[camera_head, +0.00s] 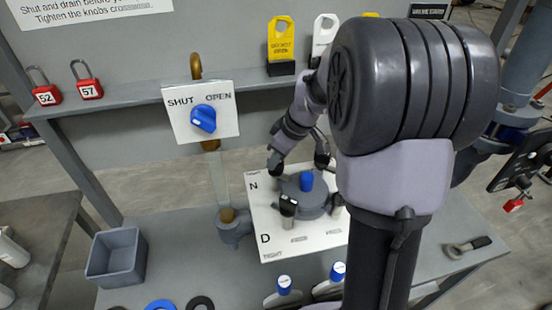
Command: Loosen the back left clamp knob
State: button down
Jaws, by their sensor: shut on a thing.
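The filter press is a round grey body (312,203) with a blue cap (307,181) on top, standing on a white marked board (270,240). A black front left knob (288,205) stands upright at its near left. A dark knob (322,160) shows at its back right. The front right knob is partly hidden by my arm. My gripper (275,164) reaches down at the press's back left corner and is shut there on the back left clamp knob, which the fingers mostly hide. How far that knob is turned cannot be seen.
A blue valve handle (203,119) sits on a SHUT/OPEN plate behind left. Red padlocks (87,80) and tags (281,40) line the shelf. A grey bin (116,256) stands left, a wrench (467,247) lies right, and white bottles (284,287) stand in front.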

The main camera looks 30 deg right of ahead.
jog(key=shift+m, duration=0.3)
jog(key=m+h+b, duration=0.1)
jog(key=m, duration=0.1)
jog(key=shift+m+t, duration=0.3)
jog(key=shift+m, duration=0.1)
jog(key=m+h, duration=0.2)
jog(key=m, duration=0.2)
jog(key=shift+a, duration=0.1)
jog(key=m+h+b, duration=0.1)
jog(key=m, duration=0.2)
jog(key=shift+m, duration=0.3)
jog(key=shift+m+g+h+b, duration=0.4)
jog(key=shift+m+h+b, duration=0.15)
jog(key=shift+m, duration=0.55)
jog(key=c, duration=1.4)
grip_release()
jog(key=shift+o, duration=0.2)
